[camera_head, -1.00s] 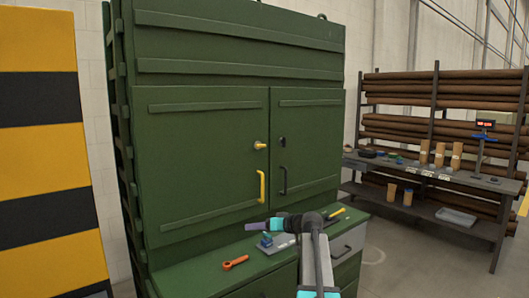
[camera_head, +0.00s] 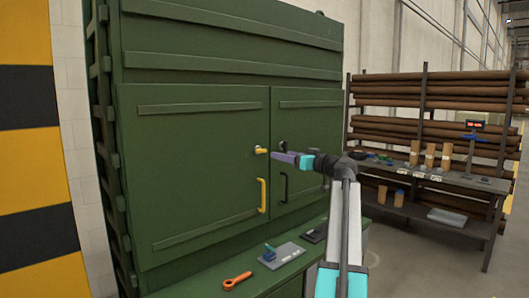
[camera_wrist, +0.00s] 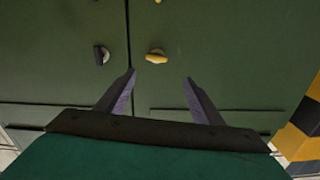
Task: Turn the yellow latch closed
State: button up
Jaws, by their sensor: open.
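The yellow latch (camera_head: 260,150) is on the left door of the green cabinet (camera_head: 195,165), near the seam between the two doors and above a yellow handle (camera_head: 262,195). In the wrist view the yellow latch (camera_wrist: 156,56) lies ahead of my gripper (camera_wrist: 160,80), between the lines of its two fingers. My gripper is open and empty, its fingers spread apart. In the head view my gripper (camera_head: 284,157) is just right of the latch, in front of the right door. I cannot tell the exact gap to the latch.
A black latch (camera_wrist: 101,55) sits beside the yellow one on the other door, with a black handle (camera_head: 283,187) below it. An orange wrench (camera_head: 237,280) and a grey plate (camera_head: 284,256) lie on the cabinet ledge. A shelf bench (camera_head: 440,180) stands at the right.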

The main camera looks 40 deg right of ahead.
aim_at(263, 150)
jog(key=shift+s+d, duration=0.2)
jog(key=shift+d, duration=0.05)
jog(key=shift+w, duration=0.1)
jog(key=w+p, duration=0.1)
jog(key=w, duration=0.3)
jog(key=w+p, duration=0.1)
jog(key=w, duration=0.4)
jog(key=w+d+p, duration=0.1)
jog(key=w, duration=0.3)
jog(key=shift+w+p, duration=0.15)
jog(key=shift+p, duration=0.15)
